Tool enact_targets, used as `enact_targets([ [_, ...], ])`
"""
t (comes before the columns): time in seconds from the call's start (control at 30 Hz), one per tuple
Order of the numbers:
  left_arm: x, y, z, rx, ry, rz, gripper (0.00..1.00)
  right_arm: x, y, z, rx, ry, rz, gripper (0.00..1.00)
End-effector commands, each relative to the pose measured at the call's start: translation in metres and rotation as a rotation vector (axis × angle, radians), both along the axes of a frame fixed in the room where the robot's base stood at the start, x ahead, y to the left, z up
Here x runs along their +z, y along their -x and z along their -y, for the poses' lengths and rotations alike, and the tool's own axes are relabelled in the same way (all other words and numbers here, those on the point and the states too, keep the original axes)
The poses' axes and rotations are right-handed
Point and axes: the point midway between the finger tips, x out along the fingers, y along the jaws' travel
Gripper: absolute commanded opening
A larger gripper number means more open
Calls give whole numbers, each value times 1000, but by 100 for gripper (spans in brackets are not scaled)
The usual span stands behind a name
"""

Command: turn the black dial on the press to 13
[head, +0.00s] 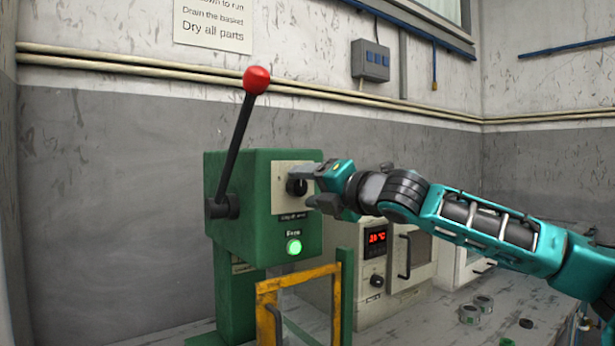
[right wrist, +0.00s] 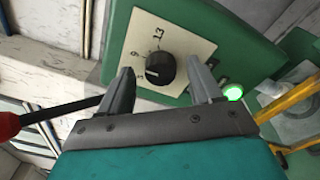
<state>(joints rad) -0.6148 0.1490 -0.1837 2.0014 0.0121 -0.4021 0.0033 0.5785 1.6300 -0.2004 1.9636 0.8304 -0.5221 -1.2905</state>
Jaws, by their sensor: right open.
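The green press (head: 235,200) stands at the centre left. Its black dial (head: 297,187) sits on a pale square plate. In the right wrist view the dial (right wrist: 160,69) has a white mark on its left side, turned toward a small number at the lower left. The number 13 is at the top of the plate and 9 at the upper left. My right gripper (head: 312,186) is open in front of the dial. In the right wrist view its fingers (right wrist: 162,82) stand either side of the dial, with gaps. My left gripper is out of view.
A lever with a red knob (head: 256,80) rises from the press's left side. A green lamp (head: 293,247) glows below the dial. A yellow guard frame (head: 268,298) stands below. A pale oven (head: 373,275) with a red display is behind my right arm.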

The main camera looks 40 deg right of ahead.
Motion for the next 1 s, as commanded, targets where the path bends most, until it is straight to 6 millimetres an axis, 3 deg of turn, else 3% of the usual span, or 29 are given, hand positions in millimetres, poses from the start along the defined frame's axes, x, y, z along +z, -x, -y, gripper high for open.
enact_targets([
  [0.5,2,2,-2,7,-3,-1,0,-1,-7,0,-1,1,-2,64],
  [1.0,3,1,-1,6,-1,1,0,-1,-7,0,-1,1,-2,17],
])
